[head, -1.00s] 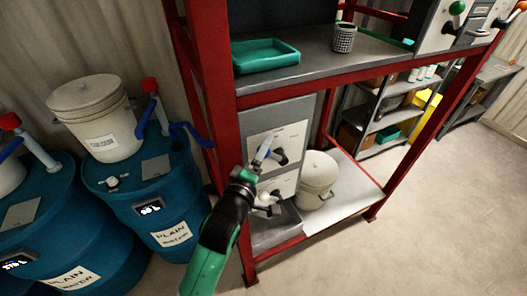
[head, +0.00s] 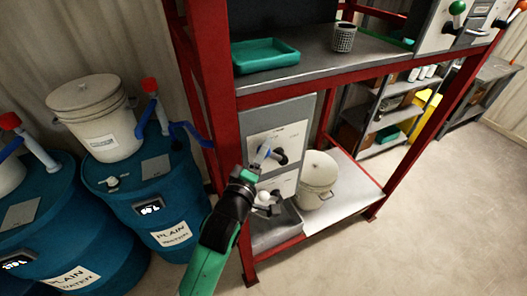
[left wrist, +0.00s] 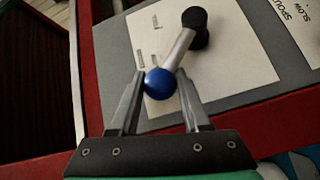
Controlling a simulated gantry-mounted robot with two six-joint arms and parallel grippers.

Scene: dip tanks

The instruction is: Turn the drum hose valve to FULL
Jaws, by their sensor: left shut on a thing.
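The valve on the upper white plate (left wrist: 228,62) has a dark hub (left wrist: 195,28) and a light grey lever (left wrist: 178,48) ending in a blue ball knob (left wrist: 158,84). My left gripper (left wrist: 160,78) is closed around this knob, one finger on each side. In the head view the left gripper (head: 263,157) is at the grey cabinet (head: 290,112), with the valve hub (head: 281,157) just right of its tips. The plate's markings are too small to read, and which one says FULL cannot be told. My right gripper is not in view.
A lower valve with a pale knob (head: 263,198) sits below. Blue drums (head: 150,190) are at left. A white bucket (head: 318,178) stands right of the cabinet. The floor at right is clear.

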